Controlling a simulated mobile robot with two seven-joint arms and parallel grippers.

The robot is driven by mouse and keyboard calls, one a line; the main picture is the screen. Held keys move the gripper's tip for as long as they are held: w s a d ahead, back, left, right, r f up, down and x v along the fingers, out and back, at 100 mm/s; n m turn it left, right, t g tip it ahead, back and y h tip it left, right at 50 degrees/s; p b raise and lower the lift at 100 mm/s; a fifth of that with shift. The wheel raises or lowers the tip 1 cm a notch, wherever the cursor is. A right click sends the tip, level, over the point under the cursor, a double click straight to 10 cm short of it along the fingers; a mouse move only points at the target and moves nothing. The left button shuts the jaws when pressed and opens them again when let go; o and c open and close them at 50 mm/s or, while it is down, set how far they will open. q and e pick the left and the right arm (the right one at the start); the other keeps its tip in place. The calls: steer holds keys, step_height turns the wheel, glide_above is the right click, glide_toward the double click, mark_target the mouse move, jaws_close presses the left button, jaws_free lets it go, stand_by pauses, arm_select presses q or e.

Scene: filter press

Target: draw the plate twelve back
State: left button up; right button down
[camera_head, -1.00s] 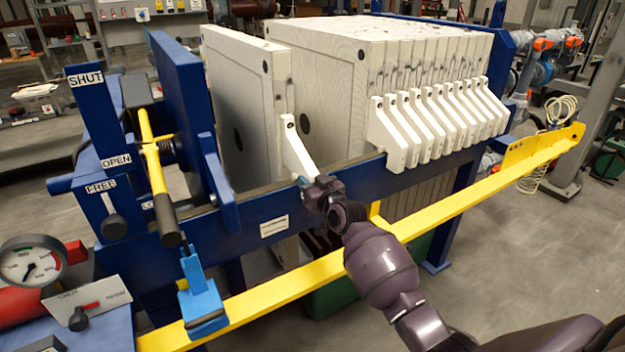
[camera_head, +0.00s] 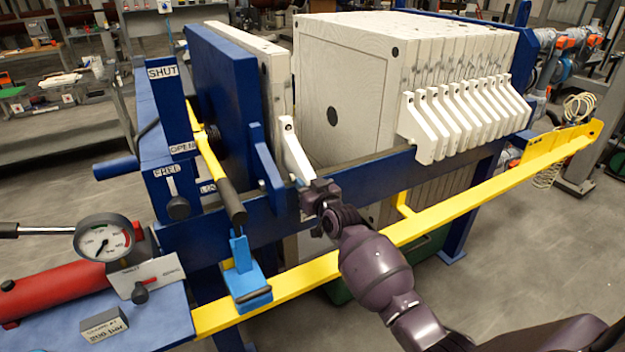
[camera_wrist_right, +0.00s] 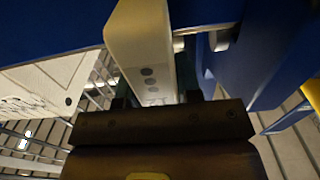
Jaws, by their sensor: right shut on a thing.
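A white filter plate (camera_head: 274,75) stands upright on the press rails, close beside the blue pressing head (camera_head: 225,95), which hides most of its face. Its white handle (camera_head: 293,150) sticks out over the near side rail. My right gripper (camera_head: 312,190) is at the lower end of this handle and shut on it. In the right wrist view the handle (camera_wrist_right: 145,50) runs down between the fingers (camera_wrist_right: 155,98). I cannot read any plate number. My left gripper is not in view.
The pack's handles (camera_head: 465,120) stand in a close row along the blue side rail (camera_head: 375,172). A yellow bar (camera_head: 480,200) runs along the front. A yellow lever with a dark grip (camera_head: 230,200), a gauge (camera_head: 103,240) and a red cylinder (camera_head: 60,285) are at left.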

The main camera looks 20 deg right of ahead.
steer(key=shift+a+p, duration=0.3)
steer(key=shift+a, duration=0.9)
steer(key=c, duration=0.8)
jaws_free()
steer(key=shift+s, duration=0.1)
steer(key=s, duration=1)
steer(key=shift+s+d, duration=0.4)
steer(key=shift+d, duration=0.05)
steer(key=s+f+g, duration=0.2)
steer(key=s+f, duration=0.4)
steer(key=s, duration=0.3)
steer(key=s+f+g+h, duration=0.1)
steer(key=s+f+g, duration=0.1)
steer(key=s+f, duration=0.4)
steer(key=s+f+g, duration=0.2)
steer(key=s+f, duration=0.4)
steer(key=s, duration=0.7)
steer(key=shift+f, duration=0.15)
